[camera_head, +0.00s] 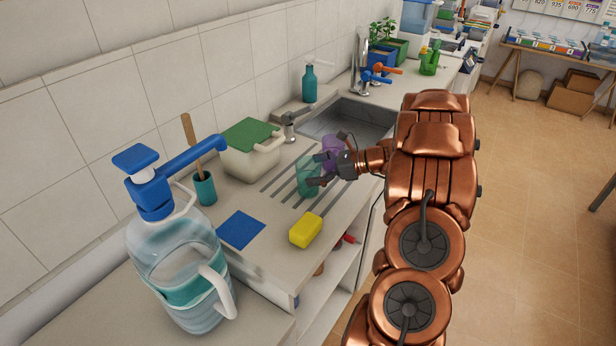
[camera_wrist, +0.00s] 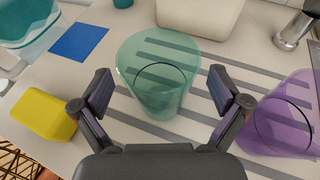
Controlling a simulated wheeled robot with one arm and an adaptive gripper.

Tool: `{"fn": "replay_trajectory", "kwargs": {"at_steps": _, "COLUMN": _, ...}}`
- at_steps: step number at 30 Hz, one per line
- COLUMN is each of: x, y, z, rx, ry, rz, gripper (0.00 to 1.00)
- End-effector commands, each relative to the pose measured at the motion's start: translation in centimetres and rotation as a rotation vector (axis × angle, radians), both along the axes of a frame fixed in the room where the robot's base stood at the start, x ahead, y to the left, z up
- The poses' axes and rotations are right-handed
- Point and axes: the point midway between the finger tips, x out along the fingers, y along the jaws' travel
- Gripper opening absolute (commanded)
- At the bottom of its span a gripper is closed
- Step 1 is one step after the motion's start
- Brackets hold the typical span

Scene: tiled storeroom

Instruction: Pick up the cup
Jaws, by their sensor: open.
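A translucent green cup (camera_wrist: 160,88) stands upright on the grooved drainboard of the counter. A translucent purple cup (camera_wrist: 284,122) stands to its right in the wrist view. In the head view the green cup (camera_head: 307,177) and the purple cup (camera_head: 333,148) are partly covered by my gripper (camera_head: 318,168). In the wrist view my gripper (camera_wrist: 164,95) is open, with one finger on each side of the green cup. Gaps show between both fingers and the cup, and nothing is held.
A yellow sponge (camera_head: 306,230) and a blue cloth (camera_head: 241,230) lie on the counter. A large water jug (camera_head: 180,265) with a blue pump stands at the near left. A white container with a green lid (camera_head: 250,135) stands behind the cups. The sink (camera_head: 345,119) lies beyond them.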

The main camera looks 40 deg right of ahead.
Motion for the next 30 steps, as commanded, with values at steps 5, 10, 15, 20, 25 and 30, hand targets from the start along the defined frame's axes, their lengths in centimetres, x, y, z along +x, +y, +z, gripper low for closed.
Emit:
{"fn": "replay_trajectory", "kwargs": {"at_steps": 5, "x": 1.04, "y": 1.07, "z": -0.52, "rx": 0.000, "ry": 0.001, "rz": 0.003, "gripper": 0.99}}
{"fn": "replay_trajectory", "kwargs": {"at_steps": 10, "x": 1.17, "y": 1.15, "z": -0.61, "rx": 0.001, "ry": 0.000, "rz": 0.002, "gripper": 0.99}}
{"fn": "replay_trajectory", "kwargs": {"at_steps": 15, "x": 1.16, "y": 1.15, "z": -0.59, "rx": 0.000, "ry": 0.000, "rz": 0.002, "gripper": 0.89}}
{"fn": "replay_trajectory", "kwargs": {"at_steps": 20, "x": 1.14, "y": 1.15, "z": -0.59, "rx": 0.001, "ry": 0.000, "rz": 0.002, "gripper": 0.73}}
{"fn": "replay_trajectory", "kwargs": {"at_steps": 25, "x": 1.14, "y": 1.15, "z": -0.59, "rx": 0.001, "ry": 0.001, "rz": 0.003, "gripper": 0.55}}
{"fn": "replay_trajectory", "kwargs": {"at_steps": 30, "x": 1.14, "y": 1.15, "z": -0.59, "rx": 0.001, "ry": 0.001, "rz": 0.003, "gripper": 0.44}}
